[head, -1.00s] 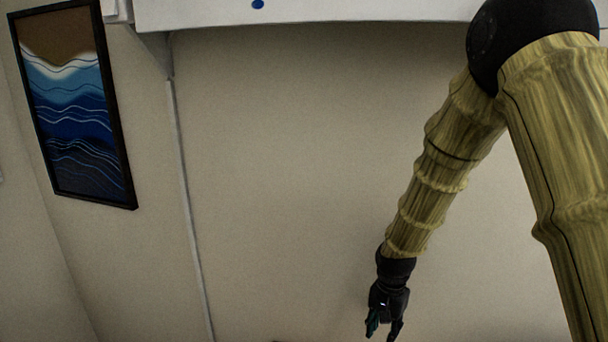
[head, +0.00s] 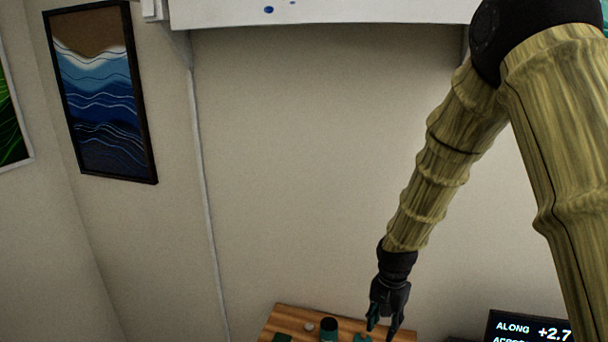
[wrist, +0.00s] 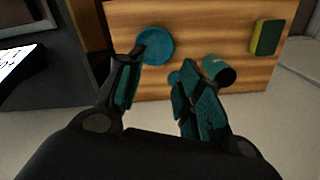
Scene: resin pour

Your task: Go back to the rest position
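My gripper (head: 382,326) hangs at the end of my arm, pointing down, at the bottom of the head view. In the wrist view its two fingers (wrist: 162,72) are spread apart with a clear gap, and nothing is held between them. Beyond the fingertips is a wooden table (wrist: 205,20). On it are a round teal dish (wrist: 155,46), a dark cup with a teal rim (wrist: 219,70) and a green and yellow sponge (wrist: 267,37). A small teal piece beside the right finger is partly hidden.
In the head view the wooden table (head: 284,323) shows at the bottom, with the dark cup (head: 329,327) on it. A display screen (head: 530,328) reading "ALONG +2.7" stands to the right. The wall behind is bare, with a wave picture (head: 100,95) at left.

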